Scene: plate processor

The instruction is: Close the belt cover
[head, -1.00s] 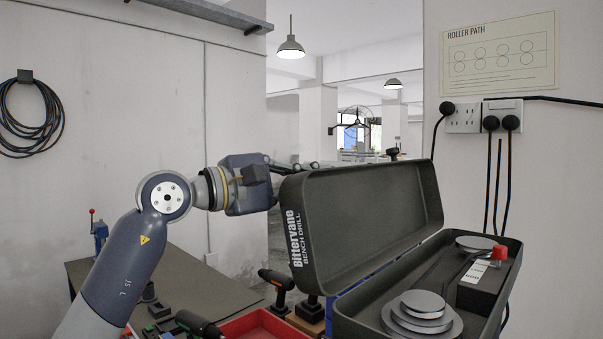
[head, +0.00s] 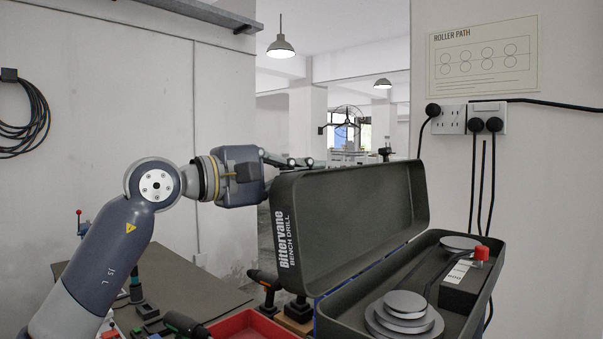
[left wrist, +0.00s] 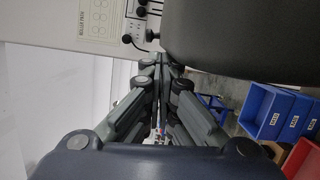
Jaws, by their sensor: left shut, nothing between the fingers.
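The belt cover (head: 345,222) is a dark grey lid marked "Bittervane BENCH DRILL". My right gripper is not in view.
A red tray (head: 250,328) and drills (head: 268,285) sit on the bench (head: 185,285) left of the machine. Blue bins (left wrist: 268,108) show in the left wrist view. A wall with sockets (head: 470,118) and hanging cables stands behind the machine at right.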

